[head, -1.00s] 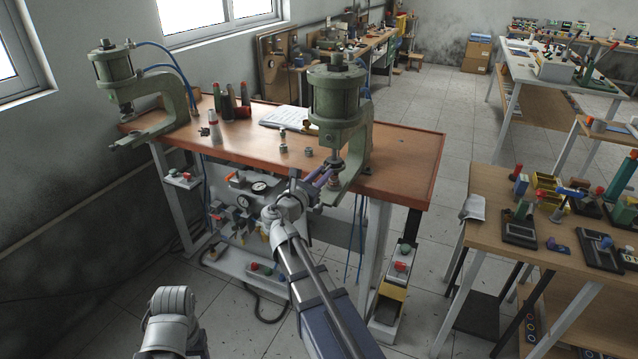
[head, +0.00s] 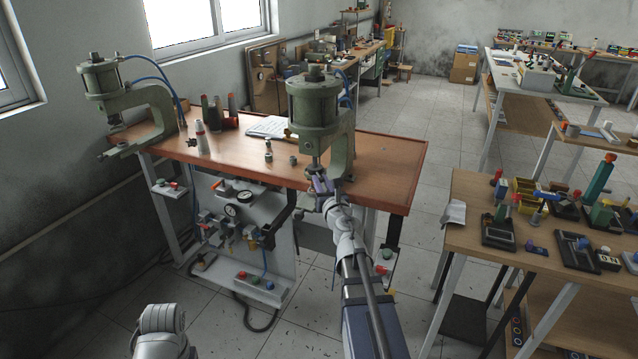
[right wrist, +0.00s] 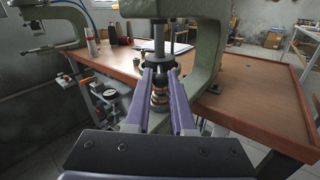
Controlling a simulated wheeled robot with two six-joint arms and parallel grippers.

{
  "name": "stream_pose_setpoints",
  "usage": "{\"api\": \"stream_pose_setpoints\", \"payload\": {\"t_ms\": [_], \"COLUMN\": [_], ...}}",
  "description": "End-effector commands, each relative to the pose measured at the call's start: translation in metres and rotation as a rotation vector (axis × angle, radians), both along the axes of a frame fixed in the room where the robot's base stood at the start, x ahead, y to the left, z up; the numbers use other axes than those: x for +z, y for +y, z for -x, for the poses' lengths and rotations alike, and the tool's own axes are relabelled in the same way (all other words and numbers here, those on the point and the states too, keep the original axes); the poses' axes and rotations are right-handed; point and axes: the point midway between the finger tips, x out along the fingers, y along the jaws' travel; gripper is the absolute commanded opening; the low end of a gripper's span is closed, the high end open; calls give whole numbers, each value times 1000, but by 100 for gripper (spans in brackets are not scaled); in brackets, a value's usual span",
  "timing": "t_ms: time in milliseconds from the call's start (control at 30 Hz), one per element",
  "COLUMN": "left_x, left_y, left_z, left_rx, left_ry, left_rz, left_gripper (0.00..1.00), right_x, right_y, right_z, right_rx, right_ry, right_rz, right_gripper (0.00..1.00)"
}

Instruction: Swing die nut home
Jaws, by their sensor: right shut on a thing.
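The near green pneumatic press (head: 314,103) stands at the front edge of the wooden bench. Its ram rod (right wrist: 159,40) comes down to a dark round collar, which looks like the die nut (right wrist: 160,62). My right gripper (head: 322,184) is under the press head; in the right wrist view its two purple fingers (right wrist: 161,74) lie on either side of the dark nut and are shut on it. A copper and silver die stack (right wrist: 160,96) shows below, between the fingers. Whether the nut is fully seated cannot be told. My left gripper is out of view.
A second green press (head: 113,95) stands at the bench's left end. The bench's right part (head: 392,160) is clear. Gauges and valves (head: 236,205) hang below; another table (head: 470,195) stands right.

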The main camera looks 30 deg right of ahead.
Motion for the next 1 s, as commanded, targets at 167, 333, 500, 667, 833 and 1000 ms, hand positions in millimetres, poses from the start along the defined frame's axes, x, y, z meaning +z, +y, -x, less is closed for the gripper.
{"api": "stream_pose_setpoints", "payload": {"t_ms": [167, 333, 500, 667, 833, 1000], "left_x": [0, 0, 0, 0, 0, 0], "left_y": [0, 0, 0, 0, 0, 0], "left_z": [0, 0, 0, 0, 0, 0], "left_rx": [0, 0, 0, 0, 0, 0], "left_ry": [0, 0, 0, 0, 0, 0], "left_rz": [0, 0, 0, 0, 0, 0], "left_gripper": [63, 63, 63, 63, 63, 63], "right_x": [0, 0, 0, 0, 0, 0], "right_y": [-3, -4, -4, -4, -4, -4], "right_z": [-1, -1, -1, -1, -1, -1], "right_rx": [37, 50, 50, 49, 49, 50], "right_ry": [0, -1, -1, -1, -1, -1], "right_rz": [-1, -1, -2, -2, -1, -1], "right_gripper": [0, 0, 0, 0, 40, 45]}}
